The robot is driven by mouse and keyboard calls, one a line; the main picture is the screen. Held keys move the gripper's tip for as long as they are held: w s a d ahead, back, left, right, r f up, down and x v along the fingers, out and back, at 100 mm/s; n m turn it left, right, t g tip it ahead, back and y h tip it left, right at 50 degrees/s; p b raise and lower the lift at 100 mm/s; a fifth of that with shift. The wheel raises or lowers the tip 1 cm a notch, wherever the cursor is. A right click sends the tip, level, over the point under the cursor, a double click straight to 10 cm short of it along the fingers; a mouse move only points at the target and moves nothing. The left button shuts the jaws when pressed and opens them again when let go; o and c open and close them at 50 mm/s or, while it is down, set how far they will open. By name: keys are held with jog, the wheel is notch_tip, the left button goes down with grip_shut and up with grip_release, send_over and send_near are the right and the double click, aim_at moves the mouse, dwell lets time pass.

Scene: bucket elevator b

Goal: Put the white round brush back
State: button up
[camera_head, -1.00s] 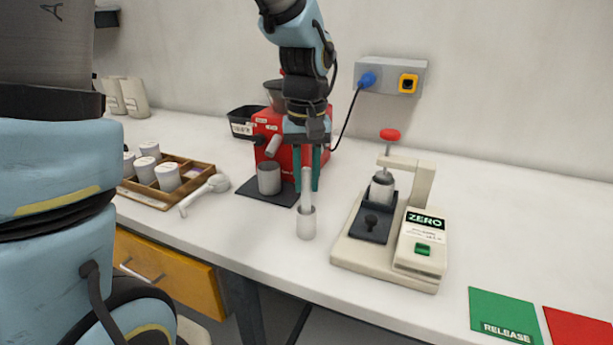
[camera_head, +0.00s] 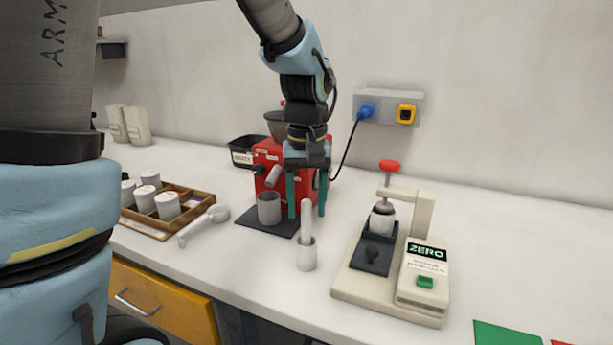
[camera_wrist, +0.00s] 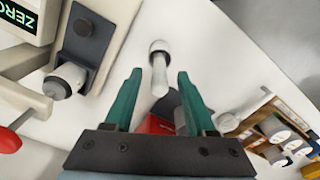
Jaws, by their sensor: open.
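The white round brush appears to be the upright white handle (camera_head: 307,222) standing in a white cup-like round base (camera_head: 306,258) on the worktop. I cannot tell where brush ends and any holder begins. It also shows in the wrist view, with the handle (camera_wrist: 159,76) pointing toward me and the round base (camera_wrist: 160,46) beyond. My gripper (camera_head: 307,213) points down with its two green fingers spread and empty. In the wrist view the handle lies between the fingertips (camera_wrist: 159,72), with clear gaps on both sides.
A red machine (camera_head: 270,155) and grey cup (camera_head: 269,208) stand behind left. A white handled tool (camera_head: 203,225) and wooden tray (camera_head: 203,199) with white canisters lie further left. A cream press (camera_head: 387,285) with a red knob stands close right. The worktop's front edge is near.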

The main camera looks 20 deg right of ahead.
notch_tip(320, 180, up, 11)
jog(key=b, duration=0.1)
jog(key=w+a+f+n, duration=0.1)
jog(key=a+f, duration=0.7)
jog(key=a, duration=0.4)
jog(key=a+f+n+t, duration=0.1)
jog(key=a+f, duration=0.8)
jog(key=a, duration=0.4)
jog(key=shift+w, duration=0.35)
jog(key=shift+a, duration=0.1)
